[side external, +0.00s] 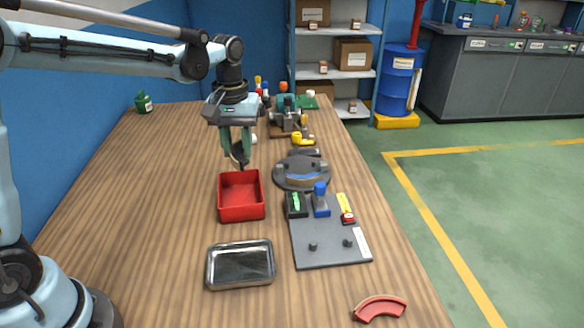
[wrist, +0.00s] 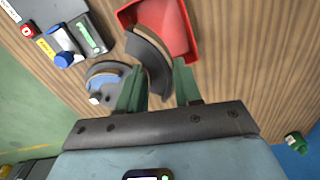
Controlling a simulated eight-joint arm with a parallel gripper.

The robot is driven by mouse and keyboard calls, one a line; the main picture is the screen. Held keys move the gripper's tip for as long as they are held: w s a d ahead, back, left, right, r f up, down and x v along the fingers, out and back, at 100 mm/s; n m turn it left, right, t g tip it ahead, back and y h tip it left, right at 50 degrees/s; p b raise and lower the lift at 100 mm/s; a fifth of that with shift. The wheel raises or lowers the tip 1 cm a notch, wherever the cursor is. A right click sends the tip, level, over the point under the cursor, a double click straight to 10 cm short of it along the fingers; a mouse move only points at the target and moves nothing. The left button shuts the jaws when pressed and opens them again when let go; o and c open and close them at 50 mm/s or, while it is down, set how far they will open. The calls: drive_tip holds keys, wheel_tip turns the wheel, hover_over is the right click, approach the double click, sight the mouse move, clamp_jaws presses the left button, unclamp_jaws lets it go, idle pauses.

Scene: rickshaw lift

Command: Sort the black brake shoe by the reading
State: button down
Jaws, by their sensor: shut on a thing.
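My gripper (side external: 236,149) is shut on the black brake shoe (side external: 240,157), a dark curved piece hanging just behind the red bin (side external: 241,212). In the wrist view the black brake shoe (wrist: 151,62) sits between the green fingers of my gripper (wrist: 160,78) and overlaps the red bin's edge (wrist: 186,30). A metal tray (side external: 240,284) lies in front of the red bin. The gauge plate (side external: 328,250) carries a dark box with a green display (side external: 296,202); its reading is too small to read. The blue knob (side external: 320,188) stands beside it.
A round grey fixture (side external: 302,180) holding a blue curved shoe with a tan lining stands right of the red bin. A red brake shoe (side external: 380,307) lies at the near right. Several tools and a machine (side external: 288,120) stand at the back.

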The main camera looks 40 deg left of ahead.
drive_tip(key=shift+a+f, duration=0.25)
drive_tip(key=shift+f, duration=3)
drive_tip(key=shift+f, duration=0.45)
drive_tip(key=shift+c, duration=1.4)
unclamp_jaws()
drive_tip(key=shift+r, duration=0.1)
drive_tip(key=shift+r, duration=3.45)
